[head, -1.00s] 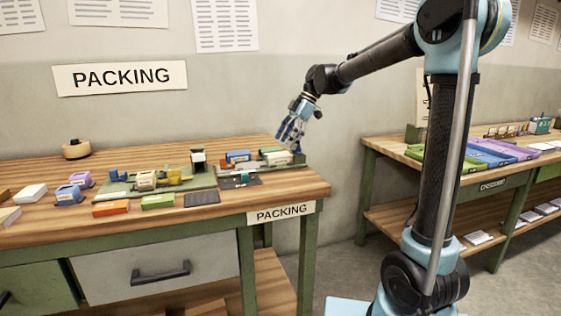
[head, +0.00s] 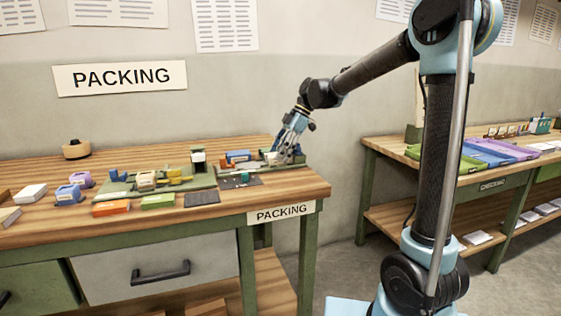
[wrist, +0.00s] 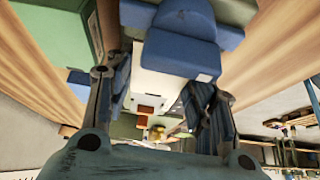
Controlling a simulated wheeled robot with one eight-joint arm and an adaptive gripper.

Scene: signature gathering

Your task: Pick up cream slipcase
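The cream slipcase (head: 271,158) is at the right end of the packing table, partly hidden by my gripper in the head view. My gripper (head: 286,157) points down over it there. In the wrist view a pale cream block (wrist: 152,84) lies between the two fingers of my gripper (wrist: 155,98), with blue parts against its upper side. The fingers are apart, one on each side of it. I cannot tell whether either finger touches it.
A blue block (head: 238,156) stands just left of my gripper, and a dark mat (head: 240,181) lies in front. Orange (head: 111,208) and green (head: 158,201) boxes lie further left. The checking table (head: 400,150) with coloured trays is to the right.

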